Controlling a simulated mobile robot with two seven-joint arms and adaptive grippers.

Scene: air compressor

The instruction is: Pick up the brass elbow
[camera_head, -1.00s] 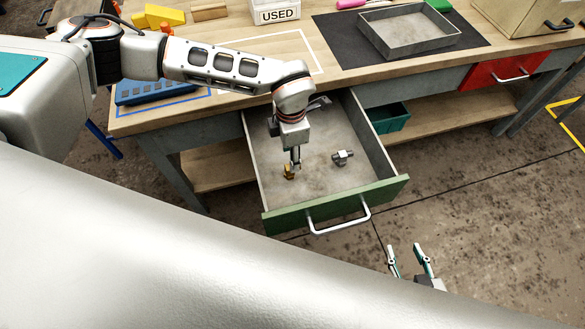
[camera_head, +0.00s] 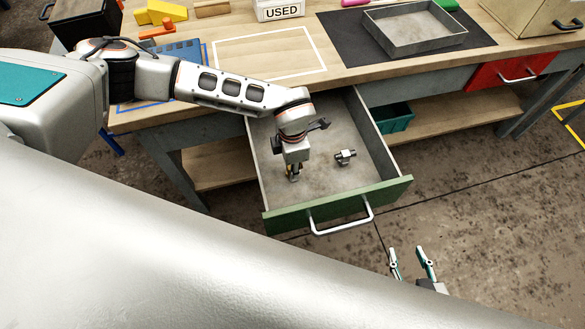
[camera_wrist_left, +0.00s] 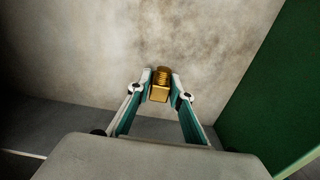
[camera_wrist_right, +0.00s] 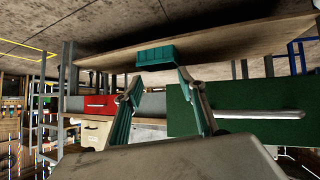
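The brass elbow (camera_wrist_left: 160,92) is a small gold-coloured fitting with a ribbed end, low in the open drawer (camera_head: 338,208). In the head view my left gripper (camera_head: 294,177) reaches down into the drawer and mostly hides the elbow. In the left wrist view my left gripper (camera_wrist_left: 161,84) has one finger on each side of the elbow, closed in against it with no clear gap. A grey metal fitting (camera_head: 345,157) lies in the drawer to the right. My right gripper (camera_head: 412,264) is open and empty in front of the drawer; it also shows in its wrist view (camera_wrist_right: 160,80).
The drawer's green front has a metal handle (camera_head: 341,221). The workbench (camera_head: 350,69) above holds a metal tray (camera_head: 405,45) on a dark mat and a box marked USED (camera_head: 279,11). A teal bin (camera_head: 391,118) sits on the lower shelf. The floor at right is clear.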

